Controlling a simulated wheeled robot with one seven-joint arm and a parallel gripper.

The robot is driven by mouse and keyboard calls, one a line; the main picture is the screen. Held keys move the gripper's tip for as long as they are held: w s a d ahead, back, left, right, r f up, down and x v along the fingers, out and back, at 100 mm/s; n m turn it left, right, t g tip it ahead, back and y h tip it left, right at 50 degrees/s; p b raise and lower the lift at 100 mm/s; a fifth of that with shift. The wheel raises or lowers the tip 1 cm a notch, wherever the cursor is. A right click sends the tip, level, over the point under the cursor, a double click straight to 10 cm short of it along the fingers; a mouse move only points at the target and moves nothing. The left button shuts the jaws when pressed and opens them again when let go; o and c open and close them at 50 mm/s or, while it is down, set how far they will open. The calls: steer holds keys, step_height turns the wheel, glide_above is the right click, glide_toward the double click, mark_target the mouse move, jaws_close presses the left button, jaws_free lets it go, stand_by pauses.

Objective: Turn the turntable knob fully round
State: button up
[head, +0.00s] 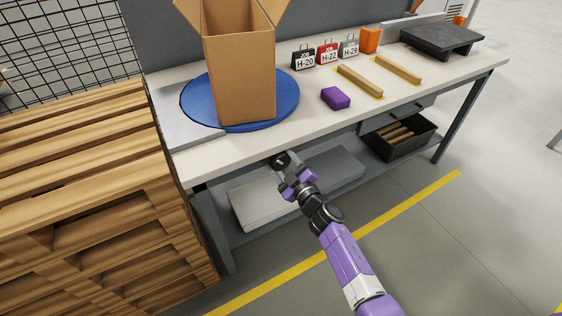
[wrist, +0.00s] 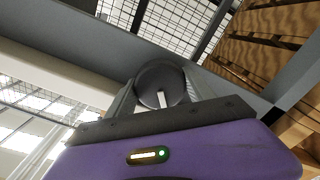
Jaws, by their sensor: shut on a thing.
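The turntable is a blue disc (head: 188,101) at the left end of the workbench, with a tall open cardboard box (head: 242,75) on it. The dark round knob (head: 281,159) sits at the bench's front edge, below the turntable. In the wrist view the knob (wrist: 158,76) shows its face with a white pointer mark, directed toward the bottom of the picture, near my purple gripper body. My gripper (head: 287,166) reaches up to the knob. Its two fingers stand on either side of the knob's rim, shut on it. The finger contact is partly hidden in the head view.
Wooden pallets (head: 80,190) are stacked close on the left. On the bench are a purple block (head: 335,98), two wooden strips (head: 360,81), job tags (head: 327,53) and a dark plate (head: 441,40). A lower shelf (head: 255,205) lies under the bench. The floor in front is clear.

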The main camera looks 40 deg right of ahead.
steer(key=o, duration=1.3)
steer(key=shift+o, duration=0.2)
